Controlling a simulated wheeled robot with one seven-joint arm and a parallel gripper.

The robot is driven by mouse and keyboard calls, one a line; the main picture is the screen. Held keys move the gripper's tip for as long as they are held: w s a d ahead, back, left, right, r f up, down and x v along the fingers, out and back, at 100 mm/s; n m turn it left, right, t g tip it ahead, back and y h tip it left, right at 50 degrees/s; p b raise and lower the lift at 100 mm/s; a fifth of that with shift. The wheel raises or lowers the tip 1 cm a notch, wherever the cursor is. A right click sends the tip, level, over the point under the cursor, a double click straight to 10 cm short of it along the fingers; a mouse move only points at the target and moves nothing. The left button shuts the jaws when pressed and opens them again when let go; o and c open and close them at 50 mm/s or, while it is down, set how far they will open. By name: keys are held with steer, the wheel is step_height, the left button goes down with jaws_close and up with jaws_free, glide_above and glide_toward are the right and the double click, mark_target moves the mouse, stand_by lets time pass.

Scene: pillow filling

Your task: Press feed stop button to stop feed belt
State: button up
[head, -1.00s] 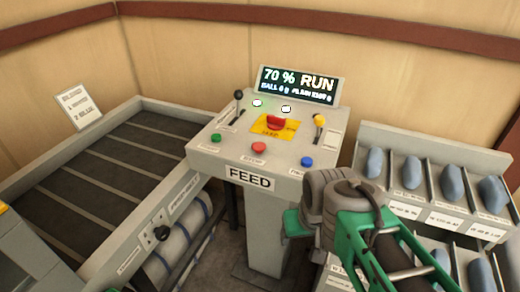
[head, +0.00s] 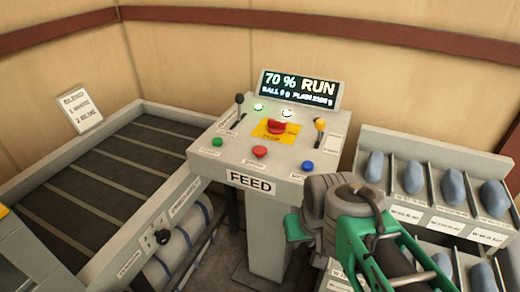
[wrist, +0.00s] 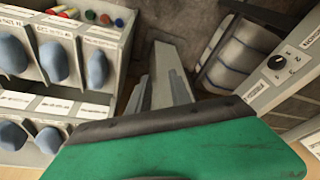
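The feed console (head: 235,158) is a grey panel labelled FEED, with a green button (head: 217,142), a red button (head: 260,152) and a blue button (head: 307,166) along its front. The small labels are too blurred to read. A larger red mushroom button (head: 277,127) sits on a yellow plate behind them. The display (head: 299,88) reads 70 % RUN. My gripper (head: 297,226) is low and in front of the console's right side, apart from the buttons. In the wrist view its green part (wrist: 185,145) fills the bottom; its finger opening is not clear.
A dark slatted belt (head: 100,185) lies left of the console, with a sign (head: 80,110) behind it. A rack (head: 450,218) of blue-grey pillow-like items stands at right. Two levers, one black (head: 239,99) and one yellow-knobbed (head: 320,124), rise from the console.

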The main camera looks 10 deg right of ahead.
jaws_close()
stand_by(1.0)
